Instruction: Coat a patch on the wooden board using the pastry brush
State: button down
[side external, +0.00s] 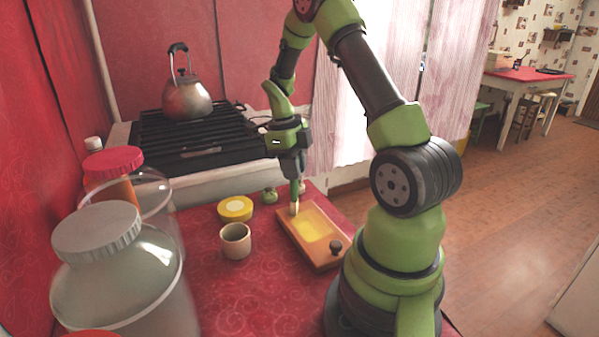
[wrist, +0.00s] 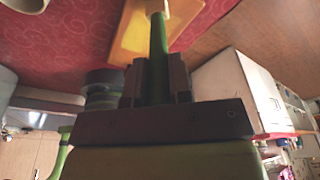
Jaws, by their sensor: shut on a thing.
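The wooden board (side external: 325,259) lies on the red counter in the side view, with a yellow patch (side external: 316,226) on its face and a dark knob (side external: 336,247) at its near end. My gripper (side external: 293,176) points down over the board's far left end, shut on the green handle of the pastry brush (side external: 294,193). The brush is upright, its pale tip at the board near the patch's edge; I cannot tell whether it touches. In the wrist view the green handle (wrist: 158,45) runs between the fingers (wrist: 156,78) toward the board (wrist: 131,18), which is partly cut off.
A beige cup (side external: 236,241) and a yellow-lidded round tin (side external: 235,208) stand left of the board. Small green items (side external: 270,195) sit behind it. Large glass jars (side external: 125,270) fill the left front. A stove (side external: 190,140) with a kettle (side external: 187,97) stands behind.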

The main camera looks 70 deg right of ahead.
jog(key=shift+r, duration=4.05)
jog(key=w+a+r+m+t, duration=0.1)
jog(key=w+a+m, duration=0.3)
jog(key=a+m, duration=0.6)
jog(key=w+a+m+t, duration=0.3)
jog(key=a+m, duration=0.7)
jog(key=m, duration=1.5)
jog(key=shift+w+a+r, duration=0.15)
jog(key=shift+w+r, duration=0.2)
jog(key=shift+w, duration=0.2)
